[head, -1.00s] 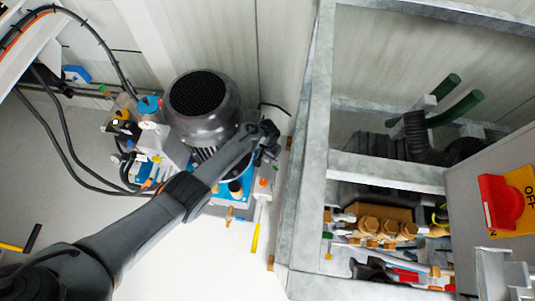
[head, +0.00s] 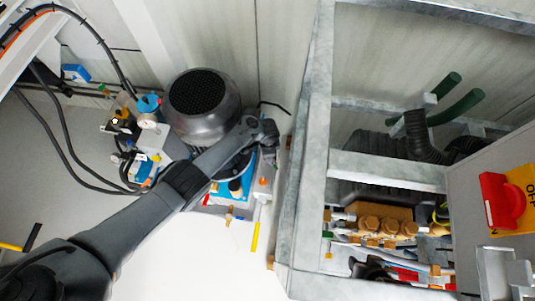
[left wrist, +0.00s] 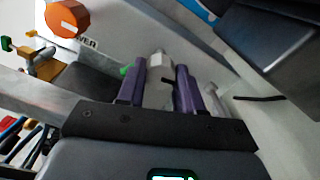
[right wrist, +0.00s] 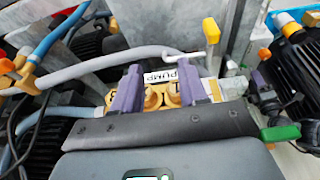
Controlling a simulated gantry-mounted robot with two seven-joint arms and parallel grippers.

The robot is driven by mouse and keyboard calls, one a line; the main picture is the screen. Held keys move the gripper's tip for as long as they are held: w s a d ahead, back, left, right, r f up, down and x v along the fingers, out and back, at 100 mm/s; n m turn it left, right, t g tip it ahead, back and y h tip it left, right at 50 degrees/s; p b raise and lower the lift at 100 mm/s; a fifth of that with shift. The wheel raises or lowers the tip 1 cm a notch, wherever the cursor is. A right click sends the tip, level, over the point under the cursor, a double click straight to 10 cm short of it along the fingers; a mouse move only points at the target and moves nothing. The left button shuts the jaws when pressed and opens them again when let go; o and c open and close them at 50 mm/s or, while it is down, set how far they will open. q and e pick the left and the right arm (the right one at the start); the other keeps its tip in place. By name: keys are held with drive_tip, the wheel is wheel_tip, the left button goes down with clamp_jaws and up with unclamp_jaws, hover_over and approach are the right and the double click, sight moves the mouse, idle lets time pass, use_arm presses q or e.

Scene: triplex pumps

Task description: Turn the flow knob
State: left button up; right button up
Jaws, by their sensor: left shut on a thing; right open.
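My left gripper (head: 268,140) is beside the black finned motor (head: 202,100) in the head view. In the left wrist view its two purple fingers (left wrist: 158,85) are closed on a pale grey knob-like part (left wrist: 159,80) with a small black tab. I cannot read any marking that names it as the flow knob. The gripper hides this part in the head view. In the right wrist view my right gripper (right wrist: 158,88) is open, its purple fingers apart in front of a PUMP label (right wrist: 161,77) and brass fittings. My right gripper is outside the head view.
A galvanized frame (head: 313,150) stands right of the left gripper. Brass pump fittings (head: 385,228) and a red OFF switch (head: 503,200) are further right. Black hoses (head: 62,140) hang at left. A grey hose (right wrist: 95,62) and green-handled valve (right wrist: 281,132) are near the right gripper.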

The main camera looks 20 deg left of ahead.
use_arm(q)
drive_tip(key=shift+m, duration=0.3)
use_arm(e)
drive_tip(key=shift+d, duration=0.15)
use_arm(q)
drive_tip(key=o, duration=1)
drive_tip(key=shift+o, duration=0.2)
